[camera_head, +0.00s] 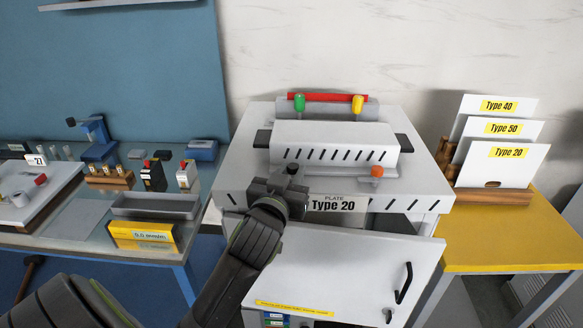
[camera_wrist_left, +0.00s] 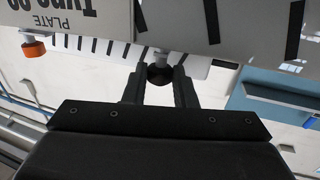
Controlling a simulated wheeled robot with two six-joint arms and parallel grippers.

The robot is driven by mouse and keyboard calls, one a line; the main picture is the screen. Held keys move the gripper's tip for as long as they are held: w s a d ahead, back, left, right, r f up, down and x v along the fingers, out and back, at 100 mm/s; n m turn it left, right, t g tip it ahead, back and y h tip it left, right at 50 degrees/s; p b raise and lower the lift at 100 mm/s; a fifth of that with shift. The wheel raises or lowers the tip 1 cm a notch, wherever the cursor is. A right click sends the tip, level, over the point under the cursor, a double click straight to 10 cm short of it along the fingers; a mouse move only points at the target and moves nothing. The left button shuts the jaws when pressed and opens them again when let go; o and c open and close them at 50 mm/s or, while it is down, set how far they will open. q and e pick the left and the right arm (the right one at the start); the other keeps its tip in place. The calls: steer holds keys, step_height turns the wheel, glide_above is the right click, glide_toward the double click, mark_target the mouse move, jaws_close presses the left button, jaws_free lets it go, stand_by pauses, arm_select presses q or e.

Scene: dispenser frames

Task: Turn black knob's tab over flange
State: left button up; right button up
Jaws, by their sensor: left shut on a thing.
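The black knob (camera_head: 292,168) sits on the left of the white machine's front top, just behind the Type 20 plate (camera_head: 350,206). My left gripper (camera_head: 290,182) reaches it from the front and is shut on it. In the left wrist view the black knob (camera_wrist_left: 160,74) is between the two fingertips (camera_wrist_left: 160,78), with a pale stem beyond it. The knob's tab and the flange under it are hidden or too small to tell apart. An orange knob (camera_head: 376,172) stands to the right, apart from the gripper; it also shows in the wrist view (camera_wrist_left: 33,48). My right gripper is not in view.
The white machine (camera_head: 415,190) has a slotted cover (camera_head: 335,137) behind the knobs. Its front door (camera_head: 345,270) is below. A yellow table (camera_head: 500,240) with type plates is right; a cluttered bench is left.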

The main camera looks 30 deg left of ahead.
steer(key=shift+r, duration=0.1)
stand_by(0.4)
arm_select(q)
steer(key=o, duration=1)
steer(key=shift+w, duration=0.1)
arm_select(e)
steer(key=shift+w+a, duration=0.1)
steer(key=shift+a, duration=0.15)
